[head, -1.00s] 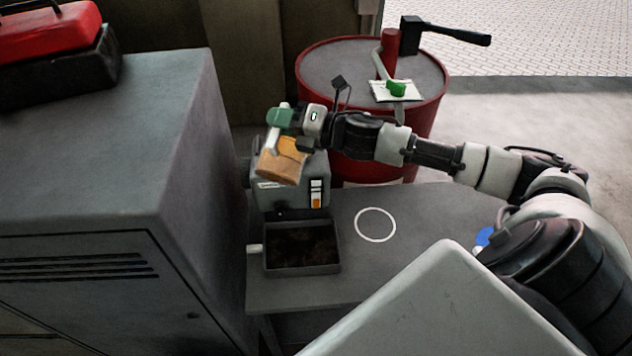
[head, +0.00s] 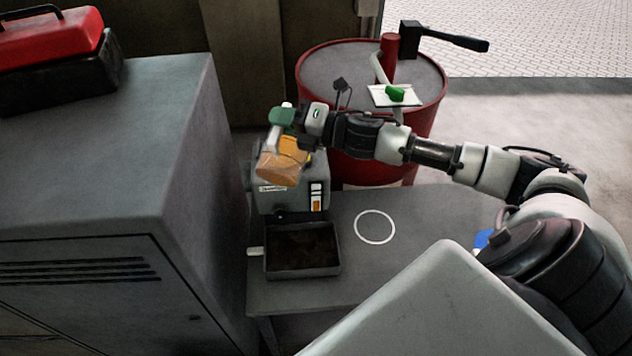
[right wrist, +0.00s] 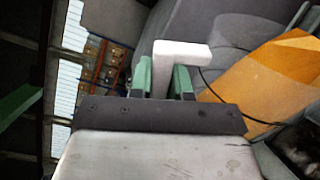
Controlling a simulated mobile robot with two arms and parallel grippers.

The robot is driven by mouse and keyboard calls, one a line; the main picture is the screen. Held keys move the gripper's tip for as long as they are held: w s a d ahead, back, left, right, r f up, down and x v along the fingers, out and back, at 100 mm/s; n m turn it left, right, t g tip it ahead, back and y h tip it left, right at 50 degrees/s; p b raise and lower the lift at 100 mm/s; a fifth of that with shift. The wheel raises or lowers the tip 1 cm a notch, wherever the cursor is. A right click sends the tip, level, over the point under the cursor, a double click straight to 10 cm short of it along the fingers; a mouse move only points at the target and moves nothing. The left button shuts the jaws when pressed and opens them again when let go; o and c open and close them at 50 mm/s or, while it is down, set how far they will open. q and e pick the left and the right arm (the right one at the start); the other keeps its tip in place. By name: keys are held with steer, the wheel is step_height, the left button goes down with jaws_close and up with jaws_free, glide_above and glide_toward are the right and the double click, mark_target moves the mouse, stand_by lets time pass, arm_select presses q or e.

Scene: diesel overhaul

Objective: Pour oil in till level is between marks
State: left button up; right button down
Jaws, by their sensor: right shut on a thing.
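My right gripper (head: 286,118) is shut on the pale handle of a jug (head: 282,163) holding orange oil. The handle (right wrist: 182,52) shows between the green fingers in the right wrist view, with the orange oil (right wrist: 275,75) at the right. The jug is tilted over the grey engine block (head: 290,195). Its spout and any oil stream cannot be made out. A sight gauge (head: 316,197) on the block's front shows orange in its lower part and white above, with dark marks. My left gripper is not in view.
A grey tray (head: 303,270) with dark contents stands before the block. A white ring (head: 375,227) marks clear bench (head: 400,205). A grey cabinet (head: 100,170) rises at the left. A red drum (head: 375,160) with a pump (head: 389,55) stands behind.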

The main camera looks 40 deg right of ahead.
steer(key=shift+r, duration=0.2)
steer(key=shift+w+d+r+p, duration=0.1)
steer(key=shift+w+d+p, duration=0.1)
steer(key=shift+p, duration=0.15)
stand_by(0.4)
steer(key=shift+w+d+r+m+p, duration=0.1)
steer(key=shift+d+r+m+p, duration=0.1)
steer(key=shift+m+p, duration=0.15)
steer(key=shift+w+d+r+m+p, duration=0.15)
steer(key=shift+d+r+m+p, duration=0.05)
steer(key=shift+m+p, duration=0.15)
stand_by(0.5)
steer(key=shift+w+d+r, duration=0.15)
steer(key=shift+w+d, duration=0.05)
steer(key=shift+d, duration=0.05)
steer(key=shift+p, duration=0.35)
